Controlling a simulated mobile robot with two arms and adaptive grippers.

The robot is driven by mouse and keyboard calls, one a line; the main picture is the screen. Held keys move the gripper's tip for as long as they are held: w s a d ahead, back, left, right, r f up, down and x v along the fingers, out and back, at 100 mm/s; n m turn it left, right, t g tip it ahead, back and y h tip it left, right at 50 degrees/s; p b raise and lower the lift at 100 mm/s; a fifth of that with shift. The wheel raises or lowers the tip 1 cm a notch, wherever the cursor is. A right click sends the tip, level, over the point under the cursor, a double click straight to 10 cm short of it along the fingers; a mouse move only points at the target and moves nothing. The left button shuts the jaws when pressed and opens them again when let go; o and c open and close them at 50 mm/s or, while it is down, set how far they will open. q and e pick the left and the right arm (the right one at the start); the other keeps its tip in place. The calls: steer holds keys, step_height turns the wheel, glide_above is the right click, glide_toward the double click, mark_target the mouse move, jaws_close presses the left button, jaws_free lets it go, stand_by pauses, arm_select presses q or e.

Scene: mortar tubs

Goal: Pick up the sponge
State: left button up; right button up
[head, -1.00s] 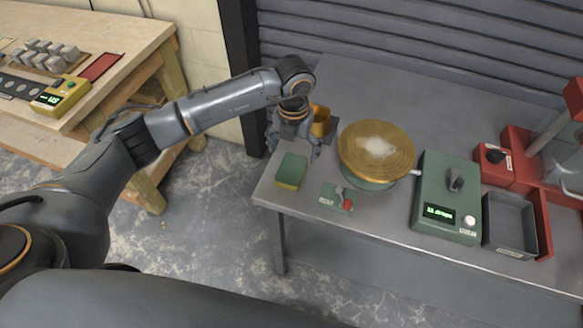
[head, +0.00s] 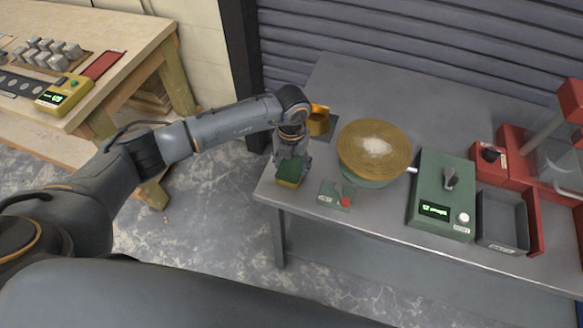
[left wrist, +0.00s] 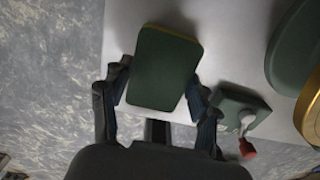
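The sponge (head: 287,183), green on top with a yellow underside, lies on the grey table near its left front corner. In the left wrist view the sponge (left wrist: 166,68) is a dark green block with a thin yellow edge. My left gripper (head: 291,167) is over it, pointing down. In the left wrist view the left gripper (left wrist: 161,78) is open, with one finger at each long side of the sponge; whether they touch it I cannot tell. The gripper hides part of the sponge in the head view. My right gripper is not in view.
A small green switch plate (head: 335,195) with a red-tipped lever is just right of the sponge. A round gold-topped turntable (head: 374,150), a green display box (head: 441,195) and a grey tray (head: 503,220) stand further right. A yellow container (head: 318,121) is behind the gripper.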

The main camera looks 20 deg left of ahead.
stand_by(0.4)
arm_select(q)
steer(key=shift+r, duration=0.6)
steer(key=s+r+b, duration=0.1)
steer(key=r, duration=0.1)
steer(key=s+r+b, duration=0.1)
steer(key=s+r, duration=0.1)
steer(key=r, duration=0.1)
steer(key=s+d+r+b, duration=0.1)
steer(key=r, duration=0.1)
steer(key=shift+s+r, duration=0.2)
steer(key=shift+s, duration=0.15)
steer(key=s+r, duration=0.1)
steer(key=s, duration=0.2)
steer(key=s+d+r+b, duration=0.1)
steer(key=s+r, duration=0.1)
steer(key=s, duration=0.1)
steer(key=s+d+r+b, duration=0.1)
steer(key=s, duration=0.2)
steer(key=shift+d+r, duration=0.1)
steer(key=shift+r, duration=0.1)
steer(key=shift+o, duration=0.4)
steer(key=c, duration=0.4)
